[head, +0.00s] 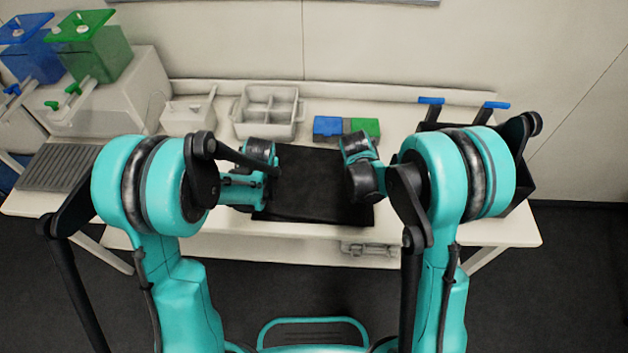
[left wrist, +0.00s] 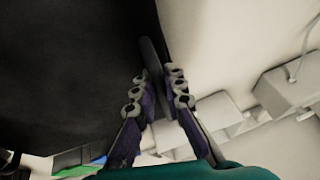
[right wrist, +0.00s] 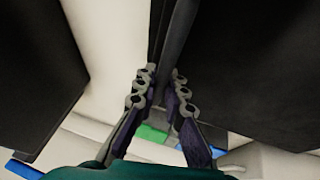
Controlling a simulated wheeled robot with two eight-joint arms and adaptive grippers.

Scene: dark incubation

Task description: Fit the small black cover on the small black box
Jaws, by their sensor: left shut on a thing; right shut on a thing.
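A flat black piece (head: 318,180), which looks like the small black cover, lies level between my two grippers above the table's front middle. My left gripper (head: 273,172) is shut on its left side; in the left wrist view a dark rim (left wrist: 151,55) passes between the fingers (left wrist: 157,85). My right gripper (head: 368,182) is shut on its right side; the right wrist view shows a dark edge (right wrist: 172,45) between the fingers (right wrist: 160,85). The small black box is not clearly visible; whether it stands under the cover I cannot tell.
A black open container (head: 517,190) stands at the table's right end, partly behind my right arm. A grey divided tray (head: 268,112) and blue (head: 327,127) and green (head: 366,127) blocks sit behind the cover. A ribbed grey mat (head: 58,167) lies at left.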

